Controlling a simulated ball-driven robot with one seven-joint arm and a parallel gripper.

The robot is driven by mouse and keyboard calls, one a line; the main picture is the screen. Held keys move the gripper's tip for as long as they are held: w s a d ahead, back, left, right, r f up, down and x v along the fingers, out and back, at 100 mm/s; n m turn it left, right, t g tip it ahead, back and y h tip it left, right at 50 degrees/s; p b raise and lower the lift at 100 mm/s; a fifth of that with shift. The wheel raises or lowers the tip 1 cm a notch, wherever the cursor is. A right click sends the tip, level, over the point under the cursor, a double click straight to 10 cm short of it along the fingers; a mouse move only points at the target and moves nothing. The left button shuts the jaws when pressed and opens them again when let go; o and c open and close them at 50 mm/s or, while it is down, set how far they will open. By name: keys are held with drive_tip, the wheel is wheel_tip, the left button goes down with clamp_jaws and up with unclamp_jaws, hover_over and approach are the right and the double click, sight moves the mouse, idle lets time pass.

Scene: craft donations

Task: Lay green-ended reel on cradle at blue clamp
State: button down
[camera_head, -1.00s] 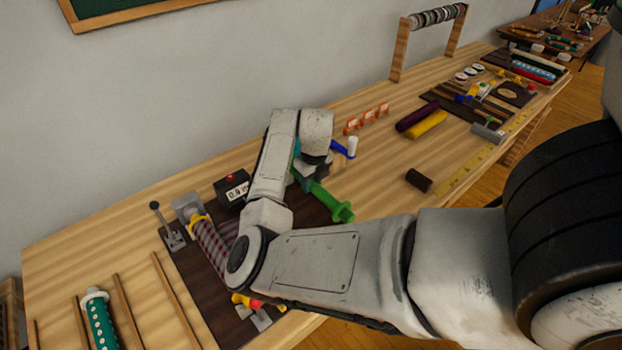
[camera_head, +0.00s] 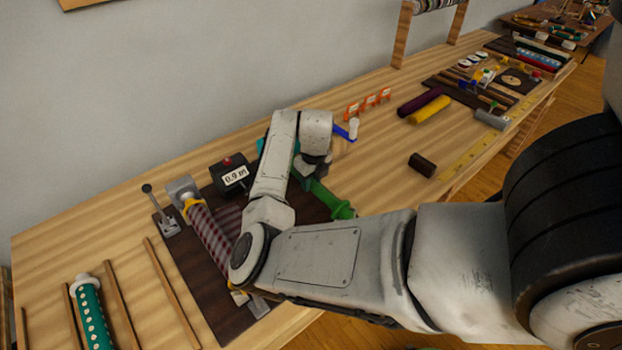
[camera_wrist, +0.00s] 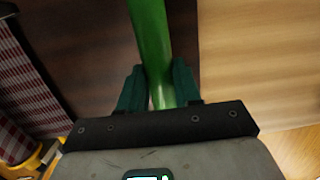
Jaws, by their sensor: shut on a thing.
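My gripper (camera_wrist: 158,84) is shut on a bright green bar, the visible part of the green-ended reel (camera_wrist: 150,35), in the wrist view. In the head view the reel (camera_head: 328,198) slants from my gripper (camera_head: 306,178) to a wider green end (camera_head: 343,211) at lower right. My arm hides much of it. The blue clamp (camera_head: 341,132), with a white piece at its right, stands just behind my wrist. A small teal part (camera_head: 261,146) shows left of my arm. I cannot make out the cradle, as my arm covers that area.
A red checked roll (camera_head: 208,230) lies on the dark board (camera_head: 205,285) left of my arm, near a lever (camera_head: 160,208) and a black display box (camera_head: 232,176). Bare tabletop lies between.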

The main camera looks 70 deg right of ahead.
idle(0.3)
drive_tip(key=c, duration=0.7)
unclamp_jaws()
